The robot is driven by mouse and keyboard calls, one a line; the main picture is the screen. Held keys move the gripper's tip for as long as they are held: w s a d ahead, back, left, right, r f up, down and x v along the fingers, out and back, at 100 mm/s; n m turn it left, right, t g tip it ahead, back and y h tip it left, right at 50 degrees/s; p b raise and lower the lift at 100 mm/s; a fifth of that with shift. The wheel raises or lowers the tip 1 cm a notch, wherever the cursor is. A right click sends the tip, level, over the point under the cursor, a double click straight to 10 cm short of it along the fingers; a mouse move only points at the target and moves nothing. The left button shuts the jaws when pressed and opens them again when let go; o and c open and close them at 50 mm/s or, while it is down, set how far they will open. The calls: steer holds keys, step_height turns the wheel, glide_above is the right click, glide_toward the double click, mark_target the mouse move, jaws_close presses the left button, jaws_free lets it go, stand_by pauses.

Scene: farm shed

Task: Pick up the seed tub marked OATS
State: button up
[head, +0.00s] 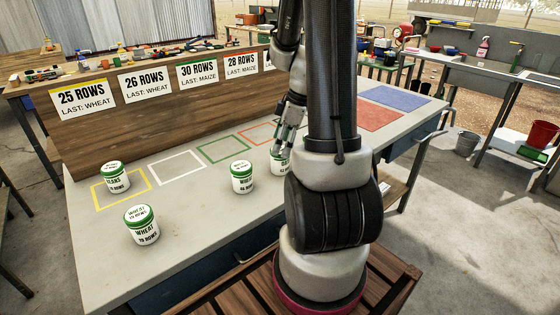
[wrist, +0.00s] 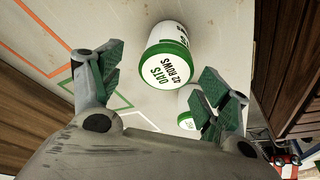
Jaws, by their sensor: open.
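The seed tub marked OATS, 42 ROWS (wrist: 166,62), is white with a green lid and green band. In the wrist view it lies ahead of my open gripper (wrist: 160,92), roughly between the two green-padded fingers, with nothing held. In the head view my gripper (head: 284,148) points down at a white tub (head: 275,168), which my arm partly hides; its label cannot be read there. That tub stands on the grey table (head: 190,225).
A WHEAT tub (head: 242,184) stands close to the left. Another WHEAT tub (head: 141,232) stands nearer the left front, and a third tub (head: 115,185) is in the yellow outline. A second tub (wrist: 189,101) shows in the wrist view. A wooden board (head: 150,118) with row signs runs behind.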

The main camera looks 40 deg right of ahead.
mark_target(276, 162)
steer(key=x, duration=0.7)
steer(key=shift+s, duration=0.3)
steer(key=c, duration=1.1)
